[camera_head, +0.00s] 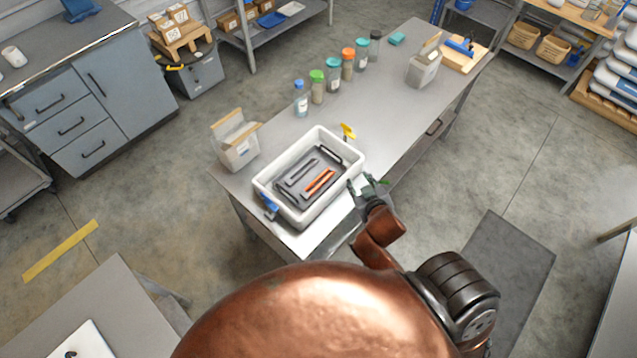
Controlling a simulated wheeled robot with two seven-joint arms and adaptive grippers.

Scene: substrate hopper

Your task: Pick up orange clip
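The orange clip (319,181) lies on a dark grey tray inside a white bin (265,184) on the workbench. A grey clip (301,172) lies beside it on the left, on the same tray. My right gripper (364,181) is just outside the bin's right wall, a short way right of the orange clip and not touching it. Its fingers look spread apart, with nothing seen between them. My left gripper is not in view.
A yellow-handled tool (348,131) is at the bin's back edge and a blue item (269,207) at its front left corner. A carton (236,144) stands left of the bin. Several capped bottles (333,76) stand behind it. The bench top is clear to the right.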

